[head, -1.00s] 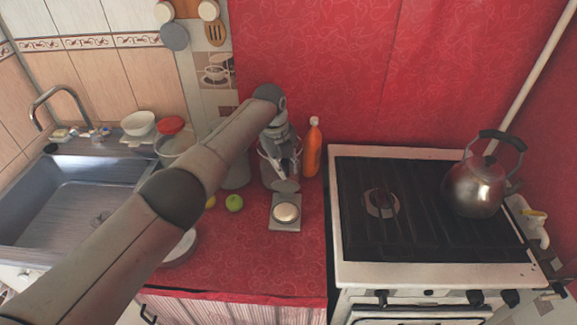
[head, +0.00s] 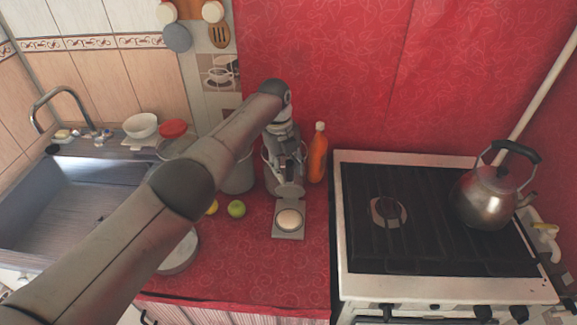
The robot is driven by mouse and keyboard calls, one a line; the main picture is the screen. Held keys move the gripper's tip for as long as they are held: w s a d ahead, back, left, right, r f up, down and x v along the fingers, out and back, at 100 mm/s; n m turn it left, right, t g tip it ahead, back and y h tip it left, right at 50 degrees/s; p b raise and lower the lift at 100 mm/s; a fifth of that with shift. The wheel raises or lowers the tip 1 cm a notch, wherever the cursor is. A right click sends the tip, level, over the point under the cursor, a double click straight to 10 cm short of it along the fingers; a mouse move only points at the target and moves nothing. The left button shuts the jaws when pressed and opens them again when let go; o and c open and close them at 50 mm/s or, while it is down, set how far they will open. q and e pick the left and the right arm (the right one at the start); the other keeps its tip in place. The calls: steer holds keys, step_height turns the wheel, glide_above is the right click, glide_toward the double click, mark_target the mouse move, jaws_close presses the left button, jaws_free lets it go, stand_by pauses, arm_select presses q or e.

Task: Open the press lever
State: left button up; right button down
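The press (head: 289,232) stands on the red counter, a small grey base with a round pale plate on it. A grey rounded part (head: 289,190) rises at its back; I take it for its raised top. I cannot make out the lever clearly. My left gripper (head: 285,168) points down just behind and above that part, overlapping it in the head view. Whether they touch, and whether the fingers are open or shut, I cannot tell. My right gripper is not in view.
An orange bottle (head: 317,153) stands close right of the gripper. A green fruit (head: 236,208) and a grey container (head: 238,178) are to the left. The stove (head: 350,274) with a kettle (head: 487,197) is on the right, the sink (head: 75,205) on the left. Counter in front of the press is clear.

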arm_select(q)
steer(key=shift+r, duration=0.1)
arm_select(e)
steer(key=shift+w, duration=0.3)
arm_select(q)
steer(key=shift+r, duration=0.15)
step_height(320, 180, up, 12)
steer(key=a, duration=0.1)
steer(key=shift+s+a+f, duration=0.15)
steer(key=shift+a+f, duration=0.1)
steer(key=shift+a, duration=0.05)
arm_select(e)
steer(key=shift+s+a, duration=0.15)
